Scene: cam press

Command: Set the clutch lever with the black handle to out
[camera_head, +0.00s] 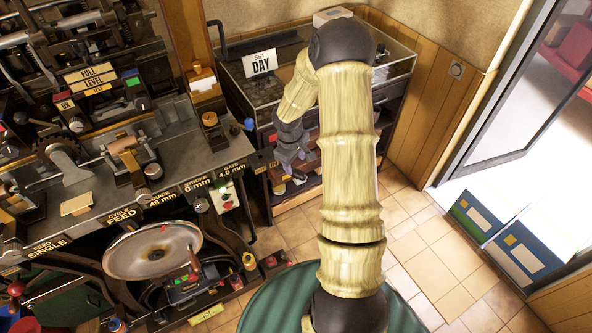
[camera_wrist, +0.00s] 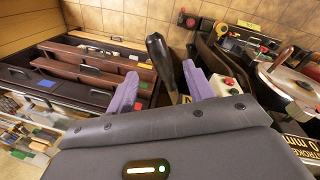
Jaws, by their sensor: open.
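My gripper (camera_wrist: 161,70) is open, with one purple finger on each side of the handle as seen in the wrist view. The lever's lower end is hidden behind my gripper body. In the head view my gripper (camera_head: 292,166) is at the machine's right end, in front of the cabinet, and the lever cannot be made out there.
A box with a red button (camera_head: 228,200) and a large metal wheel (camera_head: 152,252) are on the press front, left of my gripper. A cabinet with a SET DAY sign (camera_head: 260,62) stands behind it. Tiled floor (camera_head: 415,225) is open to the right, before blue-green boxes (camera_head: 525,255).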

